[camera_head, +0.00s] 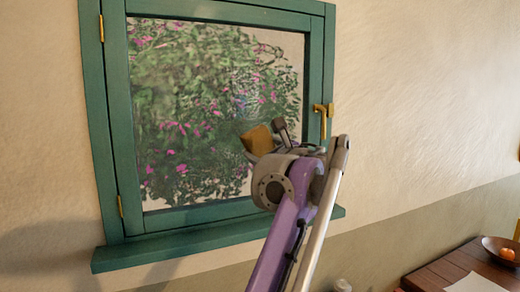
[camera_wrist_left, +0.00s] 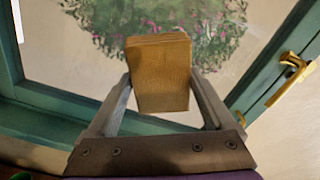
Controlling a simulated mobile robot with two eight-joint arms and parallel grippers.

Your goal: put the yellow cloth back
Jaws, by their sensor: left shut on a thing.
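Part of the cloth is hidden by the gripper in the head view. My right gripper is not in view.
The green-framed window (camera_head: 100,120) is closed, with a brass handle (camera_head: 323,120) close to the right of my gripper. Its green sill (camera_head: 150,250) looks bare where visible. A wooden table (camera_head: 430,275) with a bowl (camera_head: 495,250) and white paper (camera_head: 475,284) is at lower right.

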